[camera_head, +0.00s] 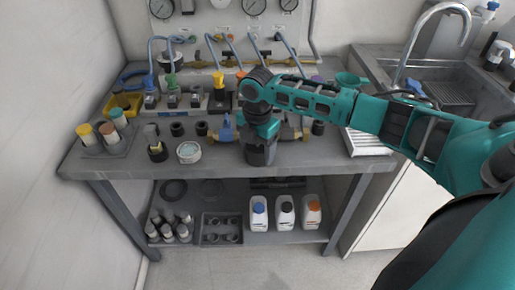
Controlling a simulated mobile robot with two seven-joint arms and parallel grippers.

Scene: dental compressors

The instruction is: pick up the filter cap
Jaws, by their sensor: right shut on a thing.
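My right gripper (260,154) reaches in from the right and points down over the middle of the grey workbench (220,162). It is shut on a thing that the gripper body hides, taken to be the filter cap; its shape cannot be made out. Just behind the gripper is a fitting with a blue part on the left (227,131) and a brass part on the right (291,133), its middle hidden by the gripper. Small black cylindrical parts (177,129) stand to the left on the bench. My left gripper is not in view.
Valves with blue hoses (172,98) line the back. A sink (435,80) is at right. White jugs (285,212) stand on the lower shelf. The bench's front left is clear.

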